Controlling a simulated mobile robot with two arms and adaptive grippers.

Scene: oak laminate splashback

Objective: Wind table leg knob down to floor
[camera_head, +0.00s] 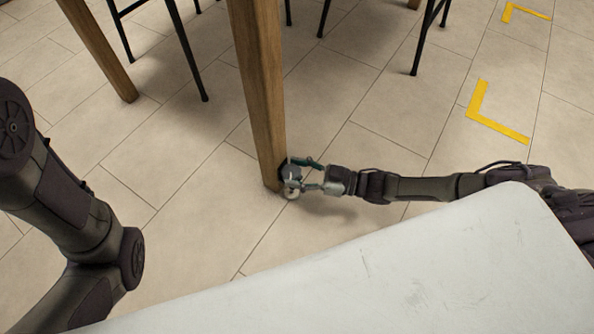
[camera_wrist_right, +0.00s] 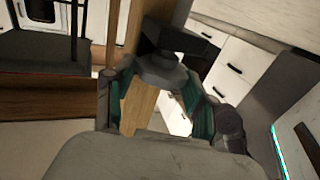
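The wooden table leg (camera_head: 262,95) comes down to the tiled floor in the middle of the head view. A small dark knob (camera_head: 290,173) with a pale lower part sits at its foot. My right gripper (camera_head: 296,174) reaches in from the right, with its teal-padded fingers on either side of the knob. In the right wrist view the dark knob (camera_wrist_right: 161,71) lies between the fingertips, in front of the wood. The fingers are spread about as wide as the knob; I cannot tell whether both press on it. My left arm shows at left, but its gripper is out of view.
A white worktop (camera_head: 380,275) fills the front, below my right forearm. Another wooden leg (camera_head: 98,50) and thin black chair legs (camera_head: 186,50) stand behind. Yellow floor marks (camera_head: 490,118) lie at right. The tiles left of the leg are clear.

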